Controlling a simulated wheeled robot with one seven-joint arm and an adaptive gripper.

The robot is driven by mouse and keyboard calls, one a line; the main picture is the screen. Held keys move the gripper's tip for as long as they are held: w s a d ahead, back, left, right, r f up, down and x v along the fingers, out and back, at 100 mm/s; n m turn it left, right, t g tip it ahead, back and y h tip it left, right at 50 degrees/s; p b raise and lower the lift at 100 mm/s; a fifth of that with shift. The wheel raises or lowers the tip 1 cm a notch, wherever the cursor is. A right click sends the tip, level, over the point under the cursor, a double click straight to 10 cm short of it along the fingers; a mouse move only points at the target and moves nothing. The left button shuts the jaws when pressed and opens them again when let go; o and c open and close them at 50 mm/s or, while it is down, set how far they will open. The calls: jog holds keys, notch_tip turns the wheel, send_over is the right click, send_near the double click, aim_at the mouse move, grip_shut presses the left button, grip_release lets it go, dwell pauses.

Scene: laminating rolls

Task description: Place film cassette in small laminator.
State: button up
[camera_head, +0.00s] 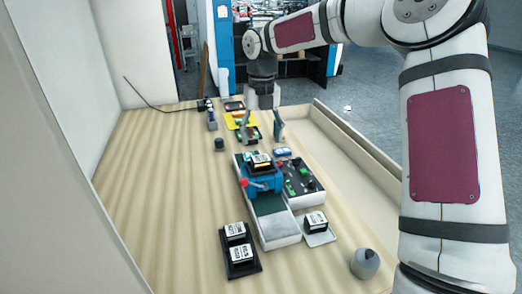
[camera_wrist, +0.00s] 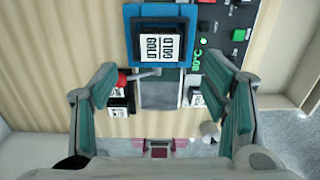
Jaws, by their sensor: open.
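The blue laminator (camera_head: 262,183) stands mid-table over a dark green and grey bed, with a red knob at its left. A black film cassette with a white label (camera_head: 260,159) sits in its top. In the wrist view this cassette (camera_wrist: 159,47) reads "D709 GOLD" and lies inside the laminator's blue frame (camera_wrist: 134,38). My gripper (camera_head: 262,137) is above the table, beyond the laminator in the head view. In the wrist view my gripper (camera_wrist: 160,75) has its green-padded fingers wide apart and nothing between them. The cassette is apart from both fingers.
A black holder (camera_head: 259,268) with two labelled cassettes stands at the front. A third cassette (camera_head: 316,221) lies on a grey tray. A control panel (camera_head: 309,196) adjoins the laminator's right side. A grey weight-like object (camera_head: 365,263) stands front right. The table's left side is clear.

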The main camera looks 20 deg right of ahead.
jog(key=s+a+r+m+t+h, duration=0.1)
jog(key=s+r+m, duration=0.5)
jog(key=s+m, duration=0.3)
jog(key=s+r+m+t+h, duration=0.1)
jog(key=s+r+m+h, duration=0.1)
jog(key=s+r+m, duration=0.55)
jog(key=s+d+f+m+t+y, duration=0.1)
jog(key=s+f+m+t+y, duration=0.2)
jog(key=s+m, duration=1.4)
jog(key=shift+s+f+m, duration=0.4)
jog(key=shift+f+m, duration=0.2)
jog(key=shift+m, duration=0.65)
jog(key=shift+c, duration=0.6)
